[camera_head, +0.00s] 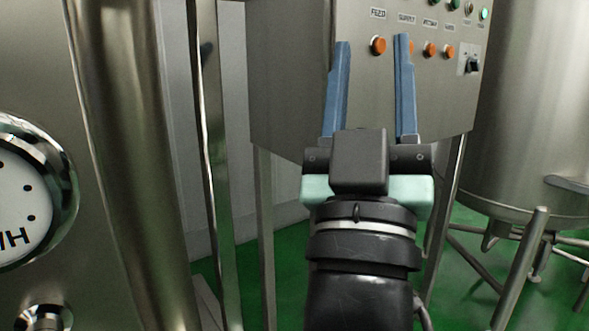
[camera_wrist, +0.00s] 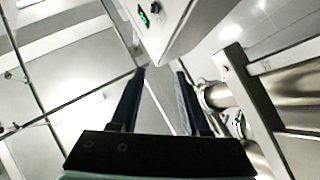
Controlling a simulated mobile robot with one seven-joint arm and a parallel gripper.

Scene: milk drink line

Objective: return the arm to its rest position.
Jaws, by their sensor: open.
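My gripper (camera_head: 371,50) is in the middle of the head view, with its two blue fingers pointing up and spread apart. Nothing is between the fingers. The fingertips show in front of the steel control panel (camera_head: 290,85), near its orange buttons; I cannot tell how far they are from it. In the wrist view my gripper (camera_wrist: 162,72) also shows two separate fingers with an empty gap. A panel corner (camera_wrist: 160,45) with a green display is beyond the fingertips there.
A steel tank (camera_head: 530,120) on legs stands at the right. A thick steel pipe (camera_head: 130,150) and a round gauge (camera_head: 22,195) are close at the left. Green floor (camera_head: 290,260) shows below the panel. Steel pipes (camera_wrist: 285,85) lie at the right in the wrist view.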

